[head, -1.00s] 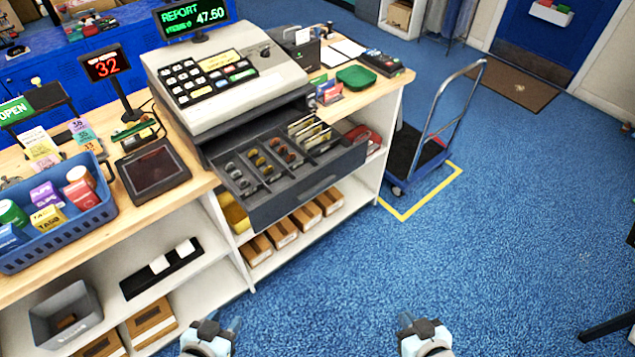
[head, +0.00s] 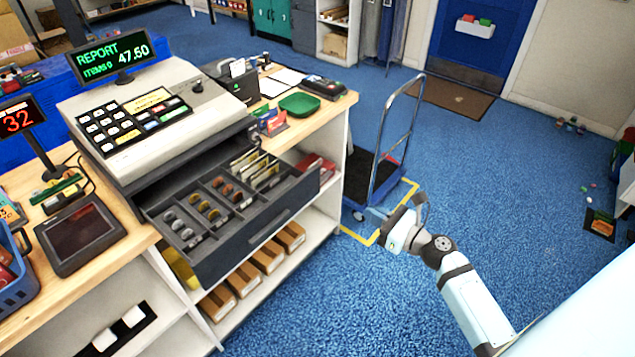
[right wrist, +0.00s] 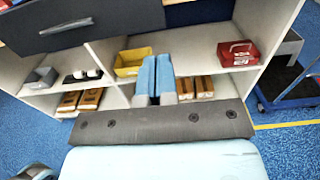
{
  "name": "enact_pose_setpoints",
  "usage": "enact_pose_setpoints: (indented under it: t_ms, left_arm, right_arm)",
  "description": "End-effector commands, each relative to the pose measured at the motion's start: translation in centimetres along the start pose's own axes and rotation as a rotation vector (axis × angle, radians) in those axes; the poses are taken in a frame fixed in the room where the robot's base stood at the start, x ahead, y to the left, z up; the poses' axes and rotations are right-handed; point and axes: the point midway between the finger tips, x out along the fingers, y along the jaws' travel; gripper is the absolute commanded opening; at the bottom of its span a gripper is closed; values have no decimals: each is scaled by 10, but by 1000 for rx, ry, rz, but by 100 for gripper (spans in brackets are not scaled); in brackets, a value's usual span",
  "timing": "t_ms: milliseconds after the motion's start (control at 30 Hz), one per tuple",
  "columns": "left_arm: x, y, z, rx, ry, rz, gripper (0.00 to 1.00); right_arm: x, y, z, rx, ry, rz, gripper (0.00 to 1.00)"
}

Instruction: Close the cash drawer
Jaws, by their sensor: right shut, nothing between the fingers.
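The cash drawer (head: 240,210) stands pulled out below the grey cash register (head: 150,115), with coins and notes in its compartments. Its dark front with a handle also shows at the upper left of the right wrist view (right wrist: 85,28). My right gripper (head: 420,208) is off to the right of the drawer, over the blue floor and apart from the drawer front. Its blue fingers (right wrist: 155,76) are together and empty in the right wrist view, facing the shelves under the counter. My left gripper does not show now.
A hand cart (head: 380,185) stands inside a yellow floor outline right of the counter. Shelves below hold cartons (head: 268,257), a yellow bin (right wrist: 132,62) and a red box (right wrist: 237,53). The floor in front of the counter is clear.

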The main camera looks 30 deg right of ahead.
Motion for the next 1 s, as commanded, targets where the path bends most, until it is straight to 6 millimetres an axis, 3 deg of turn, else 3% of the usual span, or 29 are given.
enact_pose_setpoints:
  t_ms: [167,500,700,1000]
  left_arm:
    - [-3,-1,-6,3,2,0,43]
    - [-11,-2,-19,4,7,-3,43]
    - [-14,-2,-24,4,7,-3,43]
    - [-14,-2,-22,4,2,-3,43]
  right_arm:
    - [18,-1,4,11,-7,0,0]
    - [90,-1,4,10,-6,0,0]
    - [122,0,3,9,-4,0,0]
    - [139,0,1,8,-2,0,0]
